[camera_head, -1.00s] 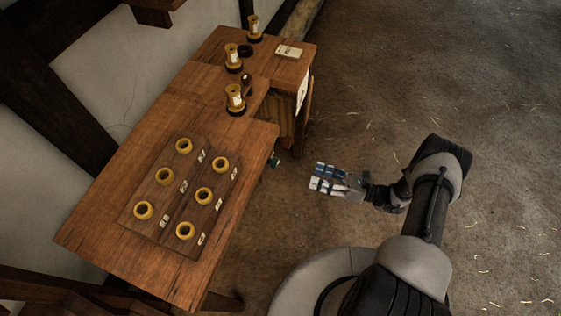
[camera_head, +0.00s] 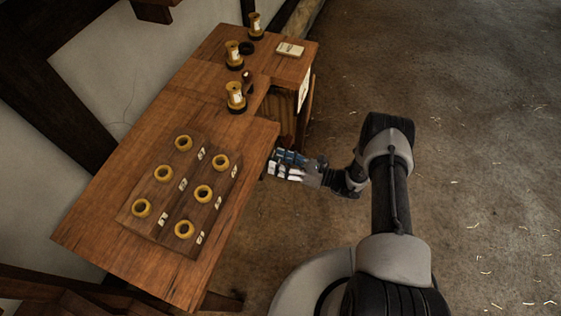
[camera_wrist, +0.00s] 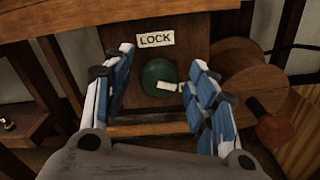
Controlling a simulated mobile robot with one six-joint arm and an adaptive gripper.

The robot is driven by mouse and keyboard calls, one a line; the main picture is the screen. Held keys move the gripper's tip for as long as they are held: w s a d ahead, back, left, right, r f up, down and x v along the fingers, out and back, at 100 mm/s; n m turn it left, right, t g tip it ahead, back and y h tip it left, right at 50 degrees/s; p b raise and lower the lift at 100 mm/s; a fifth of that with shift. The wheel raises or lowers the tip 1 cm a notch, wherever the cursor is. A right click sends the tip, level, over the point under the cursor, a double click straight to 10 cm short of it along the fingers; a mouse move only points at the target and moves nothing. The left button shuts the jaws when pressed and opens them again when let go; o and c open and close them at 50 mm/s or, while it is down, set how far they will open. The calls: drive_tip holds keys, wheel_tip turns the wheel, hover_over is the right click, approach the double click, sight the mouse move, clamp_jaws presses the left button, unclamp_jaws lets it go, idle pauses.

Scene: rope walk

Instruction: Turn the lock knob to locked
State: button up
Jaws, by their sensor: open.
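The lock knob (camera_wrist: 157,75) is a round dark green knob with a pale pointer mark, on a wooden panel under a white label reading LOCK (camera_wrist: 155,39) in the wrist view. My gripper (camera_wrist: 160,88) is open, with one blue and white finger on each side of the knob. In the head view my gripper (camera_head: 274,165) is at the table's right edge, and the knob is hidden there.
The wooden table (camera_head: 110,180) carries a board (camera_head: 140,228) with several yellow rings. Yellow spools (camera_head: 235,97) and a small pale box (camera_head: 289,49) stand farther back. A wooden cylinder with a reddish end (camera_wrist: 275,133) is right of my gripper. The floor (camera_head: 480,170) at right is open.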

drive_tip(key=shift+c, duration=0.4)
drive_tip(key=c, duration=1)
drive_tip(key=shift+o, duration=0.2)
drive_tip(key=shift+n, duration=0.3)
drive_tip(key=n+b, duration=0.1)
drive_tip(key=n, duration=0.6)
drive_tip(key=n+b, duration=0.2)
drive_tip(key=n, duration=0.5)
drive_tip(key=n+b, duration=0.2)
drive_tip(key=n, duration=0.5)
drive_tip(key=shift+s+f, duration=0.2)
drive_tip(key=shift+s, duration=0.05)
drive_tip(key=shift+n, duration=0.3)
